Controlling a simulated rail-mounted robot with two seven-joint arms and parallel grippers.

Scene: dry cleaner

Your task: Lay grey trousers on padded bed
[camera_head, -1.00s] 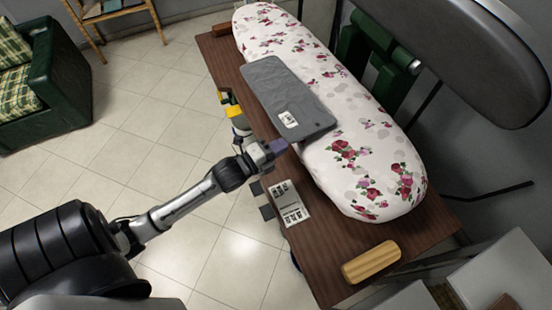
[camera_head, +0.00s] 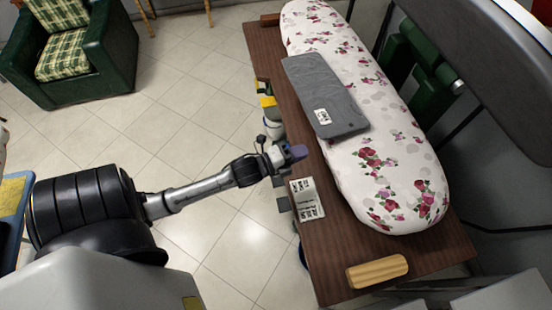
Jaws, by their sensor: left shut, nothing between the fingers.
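The grey trousers (camera_head: 322,92) lie as a flat, folded panel on the floral padded bed (camera_head: 402,185), along its left side. My right gripper is not in view.
The wooden table (camera_head: 330,240) carries the bed, a printed card (camera_head: 307,199) and a yellow wooden block (camera_head: 377,271). A bottle with a yellow part (camera_head: 266,97) stands by the table's left edge. A dark press head (camera_head: 480,60) overhangs at right. A green armchair (camera_head: 75,50) stands far left on open floor.

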